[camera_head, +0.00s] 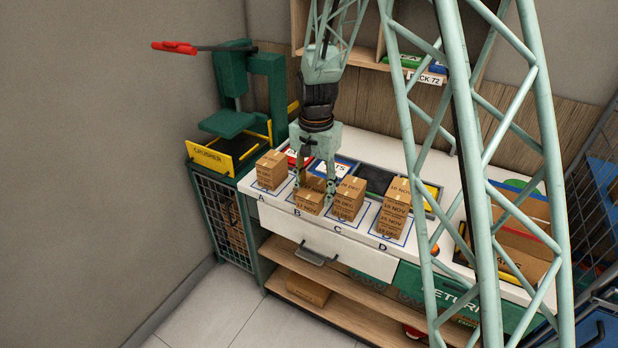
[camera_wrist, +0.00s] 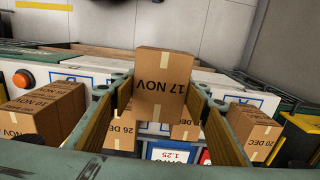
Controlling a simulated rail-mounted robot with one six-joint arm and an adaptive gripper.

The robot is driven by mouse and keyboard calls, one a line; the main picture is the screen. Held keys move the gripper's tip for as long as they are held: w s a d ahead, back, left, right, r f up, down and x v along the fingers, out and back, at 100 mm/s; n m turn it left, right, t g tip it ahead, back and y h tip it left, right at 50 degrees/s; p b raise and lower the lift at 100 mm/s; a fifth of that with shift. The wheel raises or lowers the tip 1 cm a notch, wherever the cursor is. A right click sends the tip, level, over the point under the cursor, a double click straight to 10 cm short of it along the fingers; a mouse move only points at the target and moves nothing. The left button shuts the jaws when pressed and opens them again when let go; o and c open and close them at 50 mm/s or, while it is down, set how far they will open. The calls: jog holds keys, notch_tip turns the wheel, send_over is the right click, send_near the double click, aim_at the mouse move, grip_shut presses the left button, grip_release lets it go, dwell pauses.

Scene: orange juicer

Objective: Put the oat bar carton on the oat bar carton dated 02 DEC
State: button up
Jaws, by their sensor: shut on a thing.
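My gripper (camera_head: 315,192) is shut on a carton dated 17 NOV (camera_head: 308,203), near lane B of the white counter. In the wrist view the 17 NOV carton (camera_wrist: 164,82) sits between the two fingers; its clearance from the counter is unclear. A 26 DEC carton (camera_head: 348,198) stands just right of it in lane C. A 10 NOV carton (camera_head: 397,198) tops the stack in lane D. A carton (camera_head: 272,170) stands in lane A; a 20 DEC carton (camera_wrist: 253,132) shows at right in the wrist view. I cannot read 02 DEC on any carton.
A green crusher (camera_head: 235,115) with a red-tipped lever stands left of the counter (camera_head: 270,208). Dark bins (camera_head: 374,178) lie behind the lanes. A shelf (camera_head: 360,55) hangs above. Neighbouring cartons stand close to my gripper.

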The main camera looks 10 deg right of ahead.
jog(key=w, duration=0.4)
jog(key=w+d+f, duration=0.1)
jog(key=w, duration=0.4)
jog(key=w+p, duration=0.1)
jog(key=w, duration=0.4)
jog(key=shift+d+f, duration=0.15)
jog(key=shift+d, duration=0.15)
jog(key=shift+w, duration=0.1)
jog(key=shift+w, duration=0.45)
jog(key=shift+s+f, duration=0.1)
jog(key=shift+f, duration=1.7)
jog(key=shift+f, duration=0.1)
jog(key=o, duration=0.6)
jog(key=shift+c, duration=0.2)
jog(key=o, duration=0.4)
